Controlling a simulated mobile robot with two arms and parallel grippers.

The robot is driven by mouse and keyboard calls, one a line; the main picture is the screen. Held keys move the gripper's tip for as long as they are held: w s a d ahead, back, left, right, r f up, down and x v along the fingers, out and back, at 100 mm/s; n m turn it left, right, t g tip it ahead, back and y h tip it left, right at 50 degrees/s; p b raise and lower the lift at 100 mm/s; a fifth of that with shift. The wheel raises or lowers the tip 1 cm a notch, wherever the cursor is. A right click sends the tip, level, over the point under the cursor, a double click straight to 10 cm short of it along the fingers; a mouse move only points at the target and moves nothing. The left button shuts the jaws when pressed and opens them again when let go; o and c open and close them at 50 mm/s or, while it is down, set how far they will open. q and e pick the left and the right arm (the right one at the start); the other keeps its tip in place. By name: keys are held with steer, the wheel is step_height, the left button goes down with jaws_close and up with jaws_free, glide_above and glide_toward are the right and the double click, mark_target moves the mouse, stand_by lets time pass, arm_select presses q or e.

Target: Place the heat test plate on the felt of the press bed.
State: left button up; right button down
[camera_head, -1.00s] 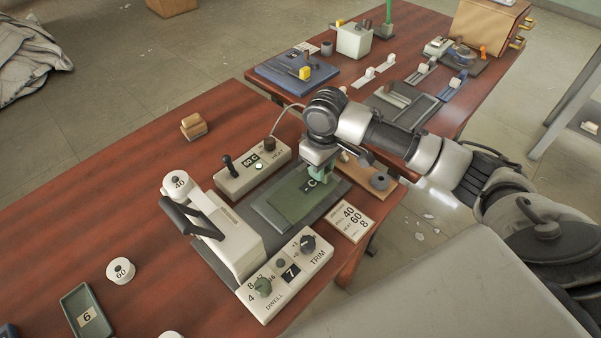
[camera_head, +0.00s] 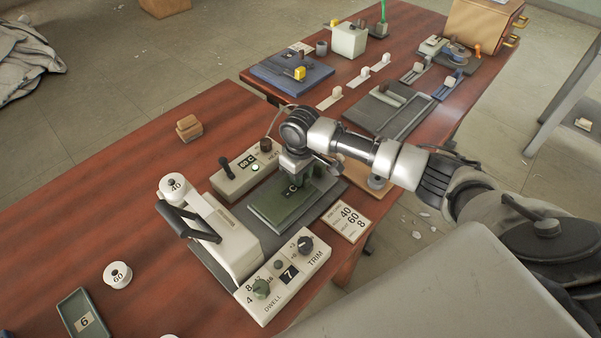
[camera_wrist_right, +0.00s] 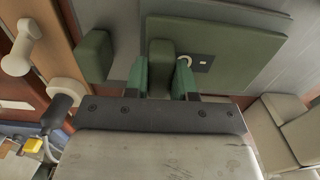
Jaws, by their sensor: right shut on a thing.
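The heat test plate (camera_head: 285,210) is a flat green plate marked C. It lies level over the press bed (camera_head: 325,197), and its edges roughly line up with the felt below. I cannot tell whether it touches the felt, which is mostly hidden. My right gripper (camera_head: 302,178) points down over the plate's far part. In the right wrist view its green fingers (camera_wrist_right: 162,78) are shut on an upright green block on the plate (camera_wrist_right: 230,50). My left gripper is not in view.
The white press arm (camera_head: 228,240) with a black handle stands left of the bed. A dial box (camera_head: 283,282) is in front, a heat control box (camera_head: 243,172) behind, and a number card (camera_head: 345,221) to the right. The table's left part has clear room.

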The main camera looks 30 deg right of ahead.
steer(key=c, duration=0.9)
jaws_free()
steer(key=shift+f, duration=0.1)
step_height(320, 180, up, 12)
steer(key=shift+r, duration=0.15)
